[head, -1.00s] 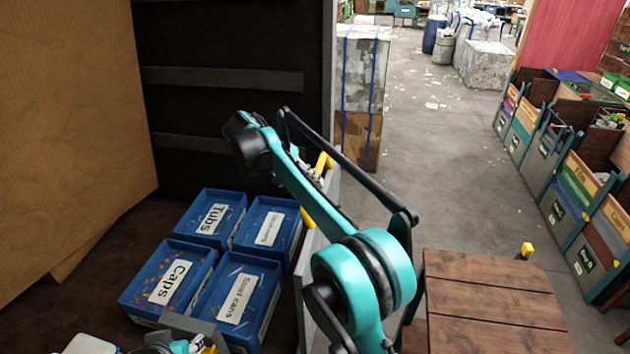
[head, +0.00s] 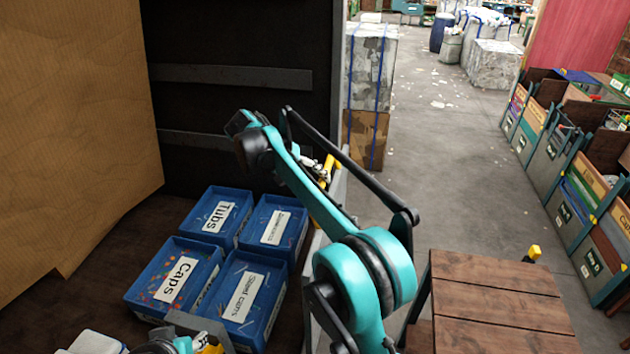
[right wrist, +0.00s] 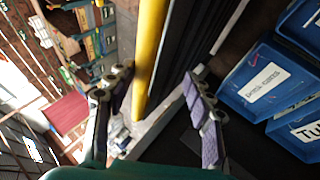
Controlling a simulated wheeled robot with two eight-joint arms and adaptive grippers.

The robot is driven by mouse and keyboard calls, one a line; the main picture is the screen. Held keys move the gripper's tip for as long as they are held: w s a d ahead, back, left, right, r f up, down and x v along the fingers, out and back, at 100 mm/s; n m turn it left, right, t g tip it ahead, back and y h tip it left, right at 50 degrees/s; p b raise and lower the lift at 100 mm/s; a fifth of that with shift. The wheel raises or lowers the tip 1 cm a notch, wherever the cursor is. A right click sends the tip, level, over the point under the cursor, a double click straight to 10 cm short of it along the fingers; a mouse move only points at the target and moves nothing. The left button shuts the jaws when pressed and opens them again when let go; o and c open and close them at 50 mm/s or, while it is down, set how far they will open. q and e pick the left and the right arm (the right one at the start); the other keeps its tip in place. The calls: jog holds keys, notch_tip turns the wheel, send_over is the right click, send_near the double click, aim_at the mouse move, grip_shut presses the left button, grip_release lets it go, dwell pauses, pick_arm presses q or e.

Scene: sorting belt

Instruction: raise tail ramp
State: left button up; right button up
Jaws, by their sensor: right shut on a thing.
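The tail ramp (head: 311,262) shows in the head view as a narrow grey panel seen nearly edge-on, along the right side of the dark cargo floor. A yellow handle (head: 331,163) is at its top. My right gripper (head: 322,172) is at this handle, partly hidden behind my teal arm. In the right wrist view the yellow handle (right wrist: 148,50) runs between the two fingers of my right gripper (right wrist: 158,100), which is shut on it. My left gripper (head: 208,345) is only partly in view at the bottom edge, and its fingers are unclear.
Several blue labelled bins, one marked Caps (head: 190,250), stand on the cargo floor (head: 70,300) left of the ramp. A cardboard wall (head: 75,120) is at left. A wooden platform (head: 490,300) stands at lower right. The grey floor (head: 440,170) beyond is mostly open.

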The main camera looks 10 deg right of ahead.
jog(key=shift+a+f, duration=0.2)
jog(key=shift+a, duration=0.1)
jog(key=v, duration=1.2)
jog(key=shift+d, duration=0.15)
jog(key=shift+d+r, duration=0.1)
